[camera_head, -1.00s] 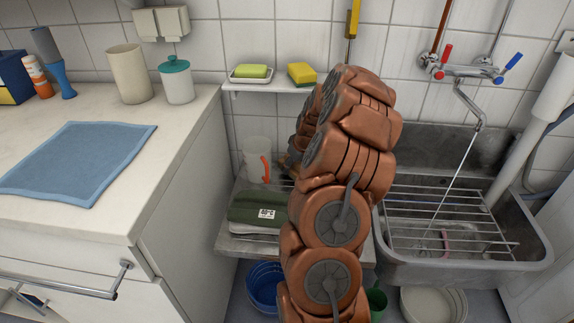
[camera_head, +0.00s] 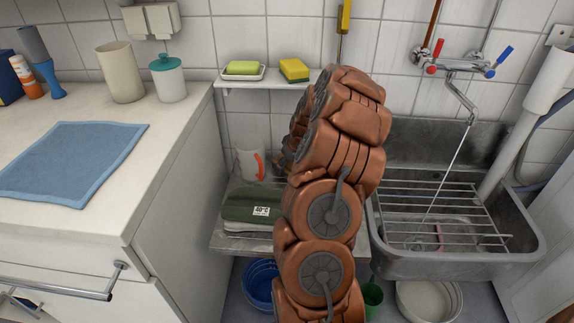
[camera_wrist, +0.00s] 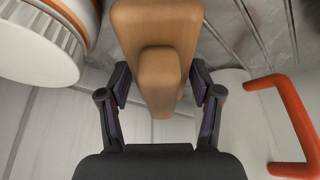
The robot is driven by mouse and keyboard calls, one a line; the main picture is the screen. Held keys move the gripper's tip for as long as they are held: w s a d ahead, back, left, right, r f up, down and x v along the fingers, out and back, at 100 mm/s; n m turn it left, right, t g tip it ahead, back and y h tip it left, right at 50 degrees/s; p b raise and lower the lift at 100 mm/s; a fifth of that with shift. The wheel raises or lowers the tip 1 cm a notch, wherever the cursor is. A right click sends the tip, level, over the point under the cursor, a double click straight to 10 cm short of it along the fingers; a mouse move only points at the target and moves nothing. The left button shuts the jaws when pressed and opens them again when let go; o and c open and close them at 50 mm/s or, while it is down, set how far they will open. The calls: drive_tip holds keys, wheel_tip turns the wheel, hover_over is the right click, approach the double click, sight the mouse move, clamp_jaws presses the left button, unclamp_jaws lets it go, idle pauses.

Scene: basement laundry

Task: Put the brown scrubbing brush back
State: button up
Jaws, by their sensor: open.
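The brown scrubbing brush (camera_wrist: 158,45) shows in the wrist view as a tan-brown wooden block with a smaller raised block on it. It sits between the two fingers of my gripper (camera_wrist: 161,82). The fingers are apart, one on each side of the brush, and I see no clear grip on it. Whether either finger touches it I cannot tell. In the head view my arm hides the brush and most of the gripper, which is low behind it near the shelf.
A white jug (camera_head: 246,163) with an orange handle stands close to the gripper; its handle (camera_wrist: 297,125) shows in the wrist view. Folded green cloth (camera_head: 250,205) lies on the lower shelf. A wall shelf (camera_head: 262,83) holds soap and a sponge. The metal sink (camera_head: 470,265) is right.

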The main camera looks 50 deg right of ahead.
drive_tip(key=shift+s+r, duration=0.15)
drive_tip(key=shift+r, duration=0.35)
drive_tip(key=v, duration=0.2)
drive_tip(key=shift+r, duration=0.25)
drive_tip(key=s, duration=0.7)
drive_tip(key=s+a, duration=0.1)
drive_tip(key=s, duration=0.2)
drive_tip(key=shift+s+a+f, duration=0.1)
drive_tip(key=shift+s+f, duration=0.05)
drive_tip(key=shift+s, duration=0.25)
drive_tip(key=shift+s+a, duration=0.1)
drive_tip(key=shift+s, duration=0.55)
